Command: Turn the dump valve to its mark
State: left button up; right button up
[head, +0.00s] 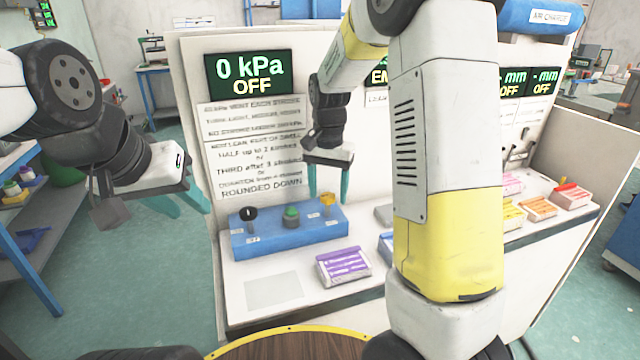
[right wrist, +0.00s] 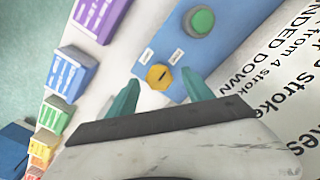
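A blue control box (head: 290,236) stands on the white bench, with a black knob (head: 248,213), a green button (head: 291,212) and a yellow knob (head: 327,199). The yellow knob, seemingly the dump valve, also shows in the right wrist view (right wrist: 158,78) with a dark pointer line and two small labels beside it, too small to read. My right gripper (head: 328,192) is open over the yellow knob, one finger on each side; I cannot tell whether they touch it. My left gripper (head: 184,207) is open and empty, left of the box.
A display (head: 248,75) on the white panel reads 0 kPa OFF. A purple box (head: 343,266) lies in front of the control box, and several coloured boxes (head: 538,208) are to the right. My right arm hides the middle of the bench.

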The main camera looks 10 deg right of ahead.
aim_at(328, 194)
jog(key=shift+r, duration=0.1)
notch_tip(328, 194, up, 8)
jog(key=shift+f, duration=0.2)
dwell(0.3)
